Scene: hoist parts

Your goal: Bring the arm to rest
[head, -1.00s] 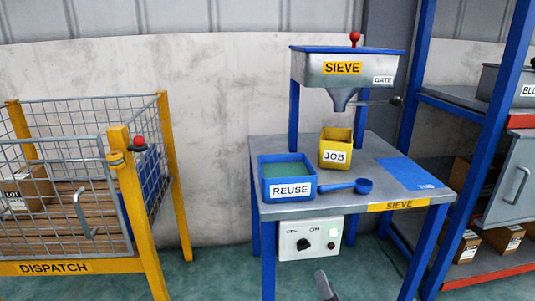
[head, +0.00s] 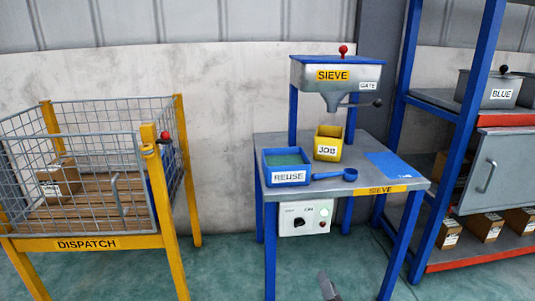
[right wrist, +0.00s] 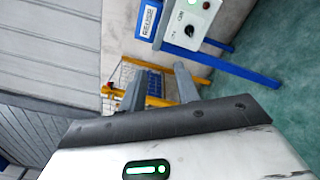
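My right gripper (head: 328,288) shows at the bottom edge of the head view, low in front of the sieve table. In the right wrist view its two grey fingers (right wrist: 161,88) stand apart with nothing between them, so it is open and empty. It touches nothing that I can see. My left gripper is not in view.
The sieve table (head: 355,180) carries a blue REUSE tub (head: 289,177), a yellow JOB tub (head: 328,151) and a blue scoop (head: 345,175). The yellow DISPATCH cage (head: 100,243) stands left, a blue shelf rack (head: 455,165) right. Green floor (head: 230,265) between cage and table is clear.

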